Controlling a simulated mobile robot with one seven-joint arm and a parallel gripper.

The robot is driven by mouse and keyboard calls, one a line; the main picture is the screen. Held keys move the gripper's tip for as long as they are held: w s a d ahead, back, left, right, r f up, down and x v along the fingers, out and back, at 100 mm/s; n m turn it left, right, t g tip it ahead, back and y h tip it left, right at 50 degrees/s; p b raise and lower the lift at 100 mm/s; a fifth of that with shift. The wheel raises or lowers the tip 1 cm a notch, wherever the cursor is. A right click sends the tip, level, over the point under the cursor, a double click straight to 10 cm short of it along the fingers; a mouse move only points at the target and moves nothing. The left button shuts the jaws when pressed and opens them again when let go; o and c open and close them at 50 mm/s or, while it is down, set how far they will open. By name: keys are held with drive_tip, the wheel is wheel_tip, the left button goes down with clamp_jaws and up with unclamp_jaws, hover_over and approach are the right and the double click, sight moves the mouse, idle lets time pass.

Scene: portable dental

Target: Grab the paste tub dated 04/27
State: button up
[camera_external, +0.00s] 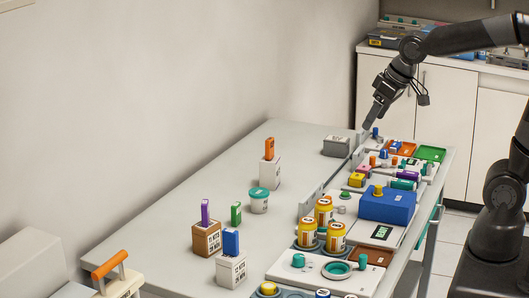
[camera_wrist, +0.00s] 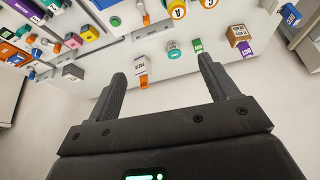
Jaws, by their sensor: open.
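No date 04/27 can be read on any tub. Three yellow tubs with white labels stand in a cluster on the bench: a rear one (camera_external: 324,210), a left one (camera_external: 307,232) and a right one (camera_external: 336,237). A white tub with a teal lid (camera_external: 259,200) stands apart to their left; it also shows in the wrist view (camera_wrist: 174,52). Yellow tubs show at the wrist view's top edge, one marked A (camera_wrist: 177,9). My gripper (camera_external: 371,122) is open and empty over the bench's far end, away from these tubs. In the wrist view its fingers (camera_wrist: 162,68) are spread.
White boxes with orange (camera_external: 269,172) and blue (camera_external: 231,268) tags and a brown box with a purple tag (camera_external: 207,237) stand on the left. A blue box (camera_external: 387,205) and small coloured parts crowd the right. The bench's left strip (camera_external: 190,190) has free room.

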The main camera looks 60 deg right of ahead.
drive_tip(key=w+f, duration=0.2)
drive_tip(key=w, duration=0.7)
drive_tip(key=m+g, duration=0.1)
drive_tip(key=m, duration=0.1)
approach(260, 191)
drive_tip(key=w+a, duration=0.1)
drive_tip(key=shift+h, duration=0.4)
drive_tip(key=x, duration=0.6)
drive_tip(key=shift+f, duration=0.35)
drive_tip(key=shift+s+x, duration=0.2)
drive_tip(key=shift+x, duration=1.1)
drive_tip(key=shift+s+x, duration=0.15)
drive_tip(key=shift+x, duration=1.2)
drive_tip(key=shift+d, duration=0.15)
drive_tip(key=shift+c, duration=0.3)
drive_tip(key=c, duration=1)
